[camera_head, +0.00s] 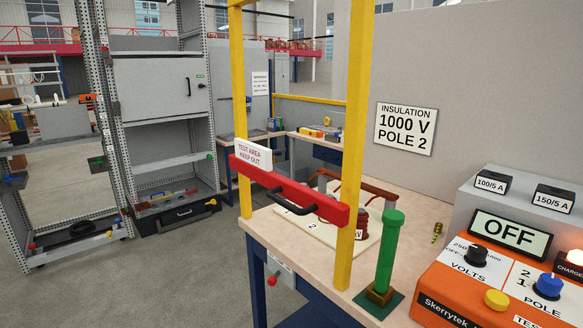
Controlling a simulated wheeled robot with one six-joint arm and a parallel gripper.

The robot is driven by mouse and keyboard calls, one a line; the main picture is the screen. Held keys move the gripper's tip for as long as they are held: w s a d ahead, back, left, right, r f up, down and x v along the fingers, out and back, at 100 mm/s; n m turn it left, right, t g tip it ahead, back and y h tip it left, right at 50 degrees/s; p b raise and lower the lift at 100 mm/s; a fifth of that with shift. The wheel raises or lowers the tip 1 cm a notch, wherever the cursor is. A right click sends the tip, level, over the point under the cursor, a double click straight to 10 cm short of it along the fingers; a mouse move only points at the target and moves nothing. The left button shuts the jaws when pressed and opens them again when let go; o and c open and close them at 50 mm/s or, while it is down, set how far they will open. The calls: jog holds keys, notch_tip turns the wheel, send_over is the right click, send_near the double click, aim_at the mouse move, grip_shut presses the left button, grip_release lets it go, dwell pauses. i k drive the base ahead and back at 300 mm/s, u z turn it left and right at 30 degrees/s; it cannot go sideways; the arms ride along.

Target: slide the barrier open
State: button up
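The barrier (292,192) is a red bar that spans the gap between two yellow posts, the left post (239,90) and the right post (356,120). A black handle (291,204) is fixed on the bar's front face. A white sign reading "TEST AREA KEEP OUT" (252,153) stands on the bar's left end. The bar closes off the front of the pale bench top (285,232). My gripper is not in view, so whether it is open or shut is hidden.
Behind the bar, a pale board (320,229) carries a dark red part. A green post (389,255) stands right of the frame. An orange tester (455,290) reading "OFF" is at lower right. Cabinets (165,110) stand at left. Floor left of the bench is clear.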

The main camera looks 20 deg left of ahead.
aim_at(254, 162)
jog(key=k, duration=1.15)
jog(key=u, duration=0.8)
jog(key=i, duration=1.4)
jog(key=z, duration=0.15)
